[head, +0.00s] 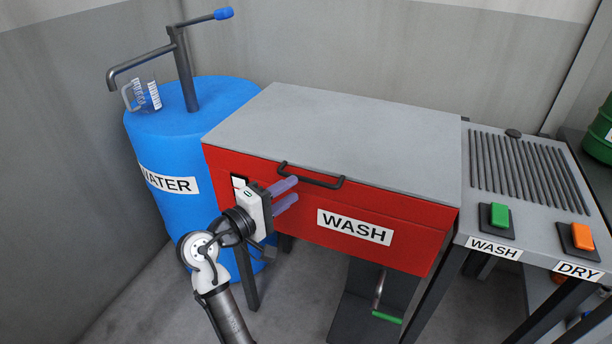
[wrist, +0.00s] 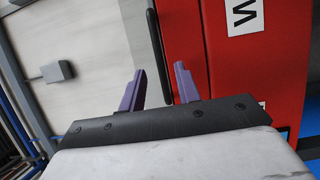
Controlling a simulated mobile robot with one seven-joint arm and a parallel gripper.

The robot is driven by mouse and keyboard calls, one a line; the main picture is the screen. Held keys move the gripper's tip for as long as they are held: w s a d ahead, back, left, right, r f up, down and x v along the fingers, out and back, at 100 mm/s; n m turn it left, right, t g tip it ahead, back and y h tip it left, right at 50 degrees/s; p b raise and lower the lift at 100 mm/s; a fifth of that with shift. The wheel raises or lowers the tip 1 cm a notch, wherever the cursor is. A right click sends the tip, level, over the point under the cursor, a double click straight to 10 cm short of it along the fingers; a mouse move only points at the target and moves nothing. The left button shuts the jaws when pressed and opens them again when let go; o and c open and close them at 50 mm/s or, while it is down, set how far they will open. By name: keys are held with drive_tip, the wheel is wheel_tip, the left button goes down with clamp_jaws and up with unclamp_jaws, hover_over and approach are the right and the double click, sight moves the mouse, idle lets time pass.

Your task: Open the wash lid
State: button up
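The wash station is a red box (head: 270,186) with a flat grey lid (head: 340,135), which lies closed on top. A black bar handle (head: 312,176) sits at the lid's front edge, above the white WASH label (head: 354,227).
A blue water barrel (head: 190,120) with a pump and a clear jug (head: 147,95) stands at the left. At the right, a grey counter has a green button (head: 499,214), an orange button (head: 582,236) and a ribbed rack (head: 530,170). A green-handled pedal or lever (head: 386,317) is below the box.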

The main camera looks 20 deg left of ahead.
sight(305, 182)
drive_tip(key=p+x, duration=0.1)
drive_tip(key=x, duration=0.5)
drive_tip(key=shift+w, duration=0.1)
drive_tip(key=shift+c, duration=0.3)
clamp_jaws()
